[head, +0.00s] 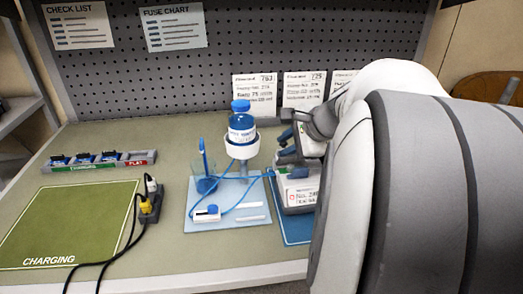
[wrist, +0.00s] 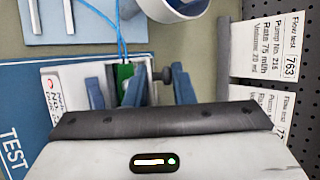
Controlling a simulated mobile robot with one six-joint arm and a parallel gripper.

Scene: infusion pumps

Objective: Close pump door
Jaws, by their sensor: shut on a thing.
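The pump (head: 299,196), a grey-white unit with a numbered label, stands on the blue TEST mat (head: 296,231), partly hidden by my arm. In the wrist view, its label (wrist: 64,92) and a green part (wrist: 123,78) inside show, so the door looks at least partly open.
Further left are a power strip (head: 150,203) with cables and a green CHARGING mat (head: 75,222). Pegboard stands behind.

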